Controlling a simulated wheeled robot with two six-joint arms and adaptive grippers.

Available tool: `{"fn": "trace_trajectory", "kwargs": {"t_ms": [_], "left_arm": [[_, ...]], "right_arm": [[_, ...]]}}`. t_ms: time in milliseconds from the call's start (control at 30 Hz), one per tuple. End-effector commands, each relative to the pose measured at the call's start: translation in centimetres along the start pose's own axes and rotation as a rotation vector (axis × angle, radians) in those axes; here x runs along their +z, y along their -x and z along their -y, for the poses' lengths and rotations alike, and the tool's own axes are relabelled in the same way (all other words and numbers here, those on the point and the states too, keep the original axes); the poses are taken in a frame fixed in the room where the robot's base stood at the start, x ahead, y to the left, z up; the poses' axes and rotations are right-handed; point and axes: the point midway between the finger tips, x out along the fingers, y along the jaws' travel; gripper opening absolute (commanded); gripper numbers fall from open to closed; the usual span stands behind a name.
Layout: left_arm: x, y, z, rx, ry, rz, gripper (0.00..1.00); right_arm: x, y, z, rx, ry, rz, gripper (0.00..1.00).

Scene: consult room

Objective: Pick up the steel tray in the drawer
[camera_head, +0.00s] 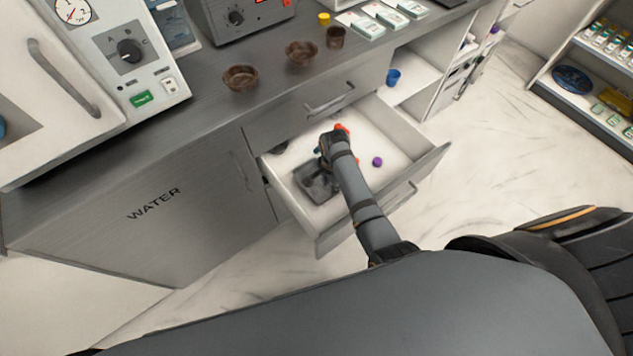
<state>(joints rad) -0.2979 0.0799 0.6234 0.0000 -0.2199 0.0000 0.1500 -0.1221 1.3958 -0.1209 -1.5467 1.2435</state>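The open drawer (383,121) under the counter has a white inside. A dark grey steel tray (313,188) lies in its left part, near the front. My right arm reaches over the drawer front, and my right gripper (323,158) is over the drawer, at the tray's far right side. The gripper and wrist partly cover the tray. Whether the fingers touch the tray, and whether they are open or shut, is too small and hidden to tell. My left gripper is not in view.
An orange-red item (341,128), a purple item (377,161) and a dark round item (280,147) are also in the drawer. A blue cup (393,77) sits on the open shelf at right.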

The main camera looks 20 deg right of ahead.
Motion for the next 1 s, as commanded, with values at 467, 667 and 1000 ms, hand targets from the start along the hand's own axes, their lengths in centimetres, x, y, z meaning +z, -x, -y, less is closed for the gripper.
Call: {"fn": "trace_trajectory", "kwargs": {"t_ms": [467,667,1000], "left_arm": [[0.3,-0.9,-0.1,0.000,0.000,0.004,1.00],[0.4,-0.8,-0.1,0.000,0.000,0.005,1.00],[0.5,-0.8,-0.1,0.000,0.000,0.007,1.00]], "right_arm": [[0.2,-5.2,-0.8,0.000,-0.001,0.001,0.29],[0.2,-5.1,-0.8,0.000,-0.001,0.000,0.20],[0.2,-5.1,-0.8,0.000,-0.001,0.000,0.00]]}}
